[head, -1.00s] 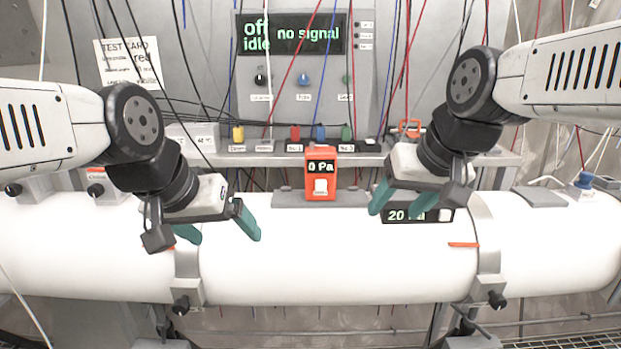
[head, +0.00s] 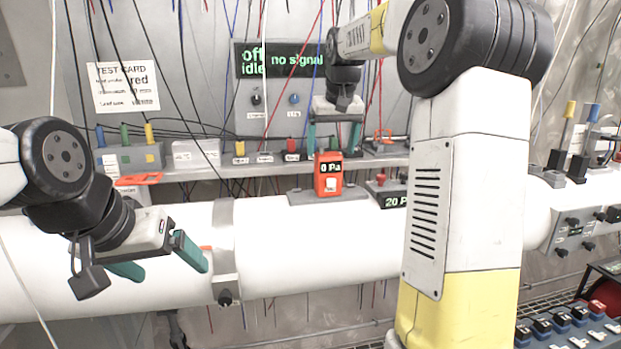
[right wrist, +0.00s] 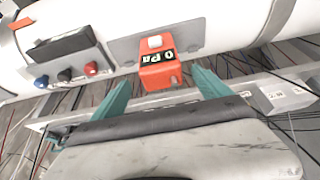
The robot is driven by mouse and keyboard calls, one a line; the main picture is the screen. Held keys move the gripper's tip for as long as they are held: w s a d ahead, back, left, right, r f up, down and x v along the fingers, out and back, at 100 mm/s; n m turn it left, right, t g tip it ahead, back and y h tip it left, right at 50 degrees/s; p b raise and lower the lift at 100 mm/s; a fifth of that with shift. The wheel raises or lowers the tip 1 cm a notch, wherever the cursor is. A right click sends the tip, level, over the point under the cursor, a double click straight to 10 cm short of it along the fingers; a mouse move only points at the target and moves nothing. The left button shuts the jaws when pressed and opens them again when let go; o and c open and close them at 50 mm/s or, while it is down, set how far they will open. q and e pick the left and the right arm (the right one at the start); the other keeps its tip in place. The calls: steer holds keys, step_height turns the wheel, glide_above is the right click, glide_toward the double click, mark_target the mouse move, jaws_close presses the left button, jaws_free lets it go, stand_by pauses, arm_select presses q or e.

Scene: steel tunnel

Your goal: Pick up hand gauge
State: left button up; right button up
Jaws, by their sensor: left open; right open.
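The hand gauge is an orange box reading "0 Pa" (head: 329,175), standing upright on a grey plate (head: 300,198) on top of the white pipe. My right gripper (head: 333,150) is open above and just behind it in the head view, pointing down. In the right wrist view the gauge (right wrist: 158,72) lies between and just beyond the two teal fingertips (right wrist: 160,84), with nothing gripped. My left gripper (head: 160,262) is open and empty in front of the pipe at left.
A dark box reading "20" (head: 392,200) stands right of the gauge. A shelf (head: 270,165) with labelled sockets and cables runs behind the pipe. Thin cables hang around my right gripper. My right arm hides part of the pipe. A switch panel (head: 575,330) is at lower right.

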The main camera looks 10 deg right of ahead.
mark_target(327, 167)
steer(key=shift+w+a+f, duration=0.1)
steer(key=shift+a+f, duration=0.05)
steer(key=shift+f, duration=0.1)
steer(key=x, duration=0.7)
steer(key=shift+w+f, duration=0.15)
steer(key=c, duration=1.7)
